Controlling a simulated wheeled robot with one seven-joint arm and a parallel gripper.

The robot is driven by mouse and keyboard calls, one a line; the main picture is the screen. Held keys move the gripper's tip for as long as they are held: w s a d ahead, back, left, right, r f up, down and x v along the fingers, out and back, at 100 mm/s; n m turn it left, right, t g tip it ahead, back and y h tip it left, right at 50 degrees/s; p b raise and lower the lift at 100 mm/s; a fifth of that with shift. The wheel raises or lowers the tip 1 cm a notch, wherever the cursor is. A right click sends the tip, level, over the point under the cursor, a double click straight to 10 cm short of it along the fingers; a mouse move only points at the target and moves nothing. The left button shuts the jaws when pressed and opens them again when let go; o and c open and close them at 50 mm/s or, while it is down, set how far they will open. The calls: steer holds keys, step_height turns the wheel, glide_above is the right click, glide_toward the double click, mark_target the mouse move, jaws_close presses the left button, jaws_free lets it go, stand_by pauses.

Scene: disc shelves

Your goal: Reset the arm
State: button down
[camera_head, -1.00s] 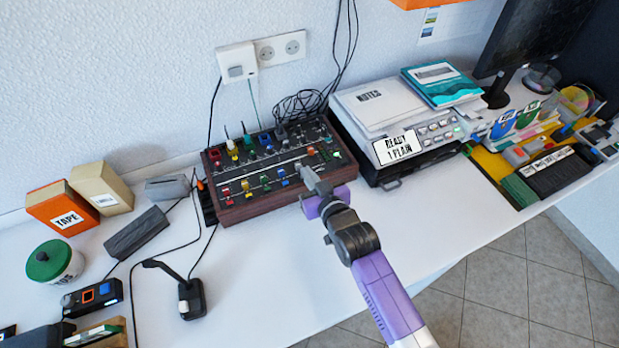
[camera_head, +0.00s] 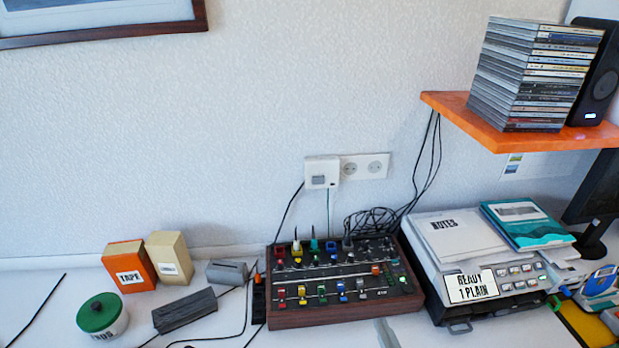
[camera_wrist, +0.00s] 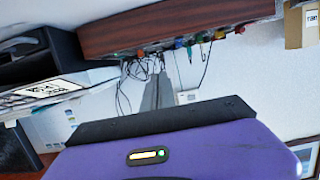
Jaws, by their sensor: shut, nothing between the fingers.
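My gripper (camera_wrist: 156,92) shows in the wrist view as narrow grey fingers in front of its dark and purple body. It is shut and empty. In the head view only a pale grey tip, which looks like my gripper (camera_head: 386,332), shows at the bottom edge, just in front of the mixer. The mixer (camera_head: 330,318) is a wood-sided box with coloured knobs. It also shows upside down at the top of the wrist view (camera_wrist: 165,30). The rest of my arm is hidden below the head view.
A printer (camera_head: 490,310) carrying a notes stack and teal book stands right of the mixer. An orange shelf (camera_head: 450,112) with stacked disc cases hangs above. Left are tape boxes (camera_head: 125,262), a green-lidded jar (camera_head: 98,312) and cables. The wall between is open.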

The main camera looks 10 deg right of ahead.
steer(key=s+r+t, duration=0.2)
steer(key=s+r, duration=0.1)
steer(key=r, duration=0.3)
steer(key=s+r+g, duration=0.1)
steer(key=s+r, duration=0.1)
steer(key=s, duration=1.3)
steer(key=s+r+g, duration=0.1)
steer(key=s+r, duration=0.1)
steer(key=s, duration=1.2)
steer(key=shift+s+r, duration=0.25)
steer(key=shift+s, duration=0.1)
steer(key=c, duration=2.1)
jaws_free()
